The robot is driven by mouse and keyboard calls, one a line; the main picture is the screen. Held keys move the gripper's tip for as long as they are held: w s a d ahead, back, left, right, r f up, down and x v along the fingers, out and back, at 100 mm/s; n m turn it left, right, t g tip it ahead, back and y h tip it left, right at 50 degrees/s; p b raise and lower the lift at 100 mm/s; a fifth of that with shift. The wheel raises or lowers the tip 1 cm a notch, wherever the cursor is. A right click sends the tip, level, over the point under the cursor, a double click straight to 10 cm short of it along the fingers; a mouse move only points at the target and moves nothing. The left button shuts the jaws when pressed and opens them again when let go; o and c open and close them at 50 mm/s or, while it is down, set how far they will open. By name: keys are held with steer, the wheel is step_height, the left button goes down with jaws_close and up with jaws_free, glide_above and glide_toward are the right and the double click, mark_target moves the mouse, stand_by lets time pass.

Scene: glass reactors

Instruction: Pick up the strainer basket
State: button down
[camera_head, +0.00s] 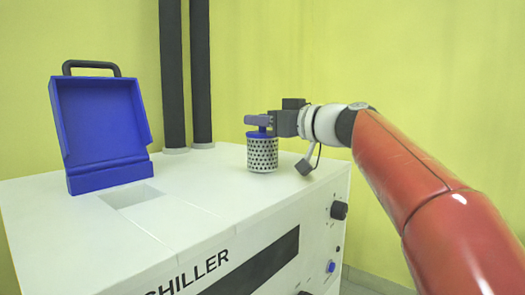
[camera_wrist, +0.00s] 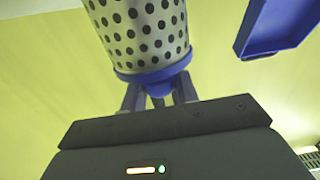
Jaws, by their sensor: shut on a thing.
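The strainer basket (camera_head: 263,155) is a white perforated cylinder with a blue rim and a blue top. It is upright at the right part of the chiller's white top; I cannot tell whether its bottom touches the surface. My gripper (camera_head: 259,121) reaches in from the right and is shut on the basket's blue top part. In the wrist view the basket (camera_wrist: 140,28) fills the top middle, with its blue rim close to the fingers of my gripper (camera_wrist: 158,95). The fingertips are partly hidden behind the rim.
The white chiller (camera_head: 190,215) has a rectangular opening (camera_head: 133,196) in its top. A blue lid with a black handle (camera_head: 100,125) stands open behind that opening. Two dark vertical pipes (camera_head: 187,75) rise at the back, left of the basket. The chiller's top right edge is close by.

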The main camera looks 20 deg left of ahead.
steer(key=shift+r, duration=0.1)
step_height(320, 180, up, 18)
steer(key=p, duration=0.8)
steer(key=shift+f+p, duration=0.25)
steer(key=shift+p, duration=0.15)
